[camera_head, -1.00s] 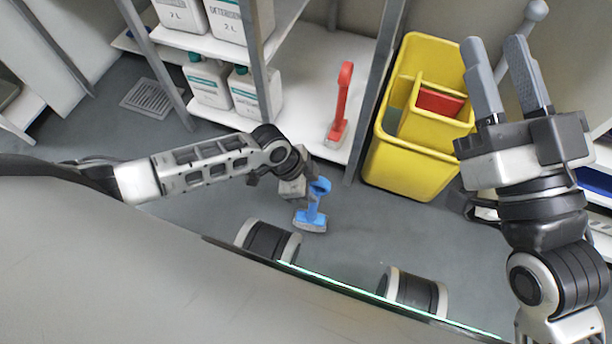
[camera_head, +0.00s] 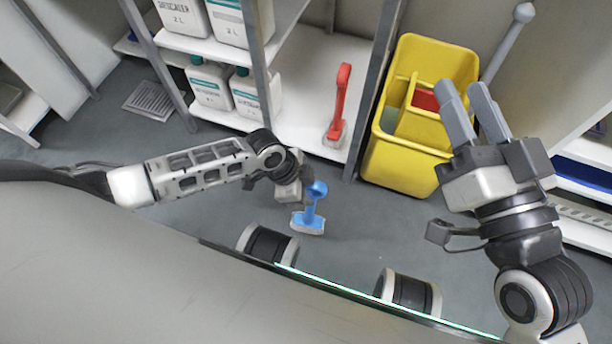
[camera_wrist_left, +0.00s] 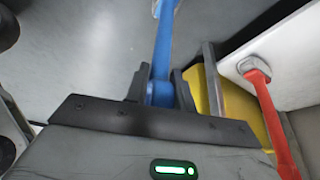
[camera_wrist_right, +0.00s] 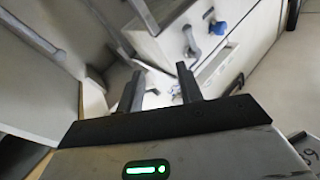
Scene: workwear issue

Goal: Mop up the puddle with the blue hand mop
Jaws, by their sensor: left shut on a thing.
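The blue hand mop (camera_head: 314,203) is low over the grey floor, its pale pad (camera_head: 307,223) facing down. I cannot tell whether the pad touches the floor. My left gripper (camera_head: 308,188) is shut on its handle. In the left wrist view the blue handle (camera_wrist_left: 163,55) runs out from between the fingers of my left gripper (camera_wrist_left: 160,80), and the mop head is mostly cut off at the top. I cannot clearly make out a puddle. My right gripper (camera_head: 463,92) is raised at the right, open and empty; its fingers also stand apart in the right wrist view (camera_wrist_right: 160,80).
A red hand tool (camera_head: 338,105) stands on the low white shelf (camera_head: 305,95), near white bottles (camera_head: 210,85). A yellow mop bucket (camera_head: 400,165) stands right of the shelf post (camera_head: 376,85). A floor drain (camera_head: 150,100) lies at left. Floor around the mop is clear.

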